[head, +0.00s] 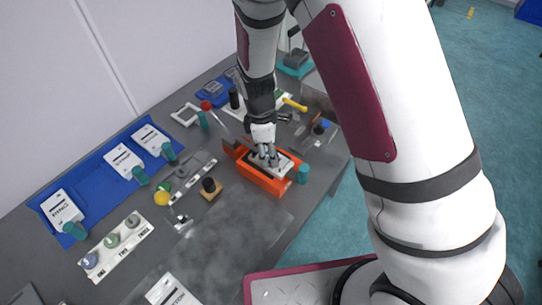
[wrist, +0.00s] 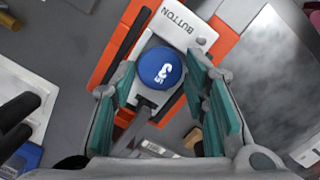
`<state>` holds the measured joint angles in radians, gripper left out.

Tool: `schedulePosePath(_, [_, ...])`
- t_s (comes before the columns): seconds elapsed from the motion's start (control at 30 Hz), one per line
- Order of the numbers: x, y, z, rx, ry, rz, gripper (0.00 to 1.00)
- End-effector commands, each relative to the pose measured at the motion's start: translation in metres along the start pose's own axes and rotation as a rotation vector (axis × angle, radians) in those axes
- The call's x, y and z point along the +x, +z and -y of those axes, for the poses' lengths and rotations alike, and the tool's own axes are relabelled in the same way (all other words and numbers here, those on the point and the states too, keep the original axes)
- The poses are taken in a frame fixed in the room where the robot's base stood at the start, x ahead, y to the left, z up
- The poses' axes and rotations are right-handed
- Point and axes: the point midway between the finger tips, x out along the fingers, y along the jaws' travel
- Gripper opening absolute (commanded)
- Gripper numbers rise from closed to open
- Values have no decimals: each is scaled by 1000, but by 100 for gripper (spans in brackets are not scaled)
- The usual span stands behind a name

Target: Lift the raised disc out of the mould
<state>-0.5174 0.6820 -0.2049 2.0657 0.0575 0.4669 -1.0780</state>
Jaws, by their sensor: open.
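A blue round disc (wrist: 160,68) with white markings shows in the wrist view, between and beyond my fingers. It sits on a light grey plate (wrist: 188,31) with the word BUTTON on it, set in an orange mould frame (wrist: 137,12). In the head view the orange mould (head: 262,179) stands on the grey bench, and my gripper (head: 266,163) is right over it, pointing down. My gripper (wrist: 160,100) is open, with teal finger pads on either side of the disc. I cannot tell whether the pads touch it. The disc is hidden in the head view.
Grey bench (head: 228,228) is clear in front of the mould. A teal cylinder (head: 303,174) stands at its right. A yellow ball (head: 162,198) and a black-knobbed wooden block (head: 211,188) lie to the left. A blue mat (head: 97,203) with labelled cards is farther left.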

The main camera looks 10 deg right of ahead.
Motion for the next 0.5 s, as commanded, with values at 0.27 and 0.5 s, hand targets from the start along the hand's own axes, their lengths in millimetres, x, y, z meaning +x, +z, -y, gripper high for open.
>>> schedulePosePath(0.27, [0,0,0,0,0,0,20])
schedulePosePath(0.5, [-1,0,0,1,0,0,20])
